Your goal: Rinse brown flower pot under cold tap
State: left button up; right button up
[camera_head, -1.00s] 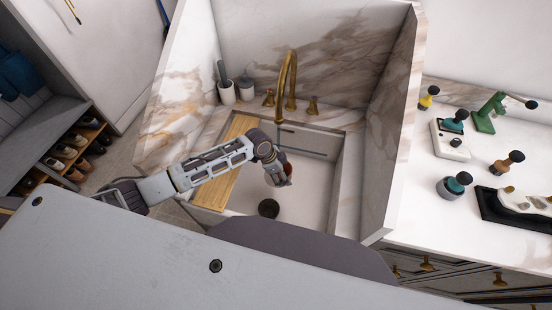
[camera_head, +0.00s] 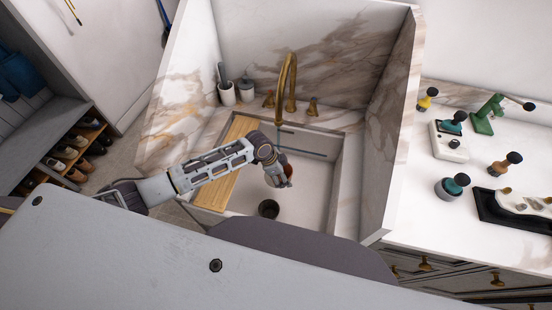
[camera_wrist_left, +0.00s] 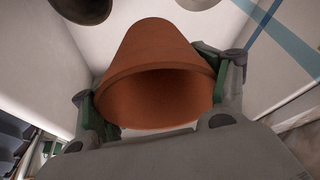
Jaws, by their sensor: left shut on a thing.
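The brown flower pot (camera_wrist_left: 158,58) is terracotta-coloured, with its open rim towards my left wrist camera. My left gripper (camera_wrist_left: 155,88) is shut on it, with a finger on each side. In the head view the left gripper (camera_head: 280,178) is inside the white sink (camera_head: 312,190), and only a small piece of the pot (camera_head: 289,170) shows. The brass tap (camera_head: 290,78) stands behind, with a left handle (camera_head: 269,99) and a right handle (camera_head: 313,106). A thin bluish streak, like water, shows below the spout and beside the pot in the wrist view. My right gripper is not in view.
A dark round container (camera_head: 268,208) is in the sink near its front. A wooden board (camera_head: 226,168) lies along the sink's left side. Marble walls enclose the back and sides. Two small containers (camera_head: 227,94) stand at the back left. Brushes and tools stand on the right counter (camera_head: 430,195).

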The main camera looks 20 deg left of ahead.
pick_arm(q)
jog(key=shift+s+d+r+p, duration=0.2)
jog(key=shift+s+r+p, duration=0.25)
jog(key=shift+p, duration=0.15)
jog(key=shift+s+d+r+p, duration=0.2)
jog(key=shift+s+r+p, duration=0.2)
jog(key=shift+p, duration=0.2)
jog(key=shift+s+d+r+p, duration=0.25)
jog(key=shift+s+r+p, duration=0.2)
jog(key=shift+p, duration=0.25)
jog(key=shift+s+d+r+p, duration=0.35)
jog(key=shift+s+r, duration=0.15)
jog(key=shift+s, duration=0.1)
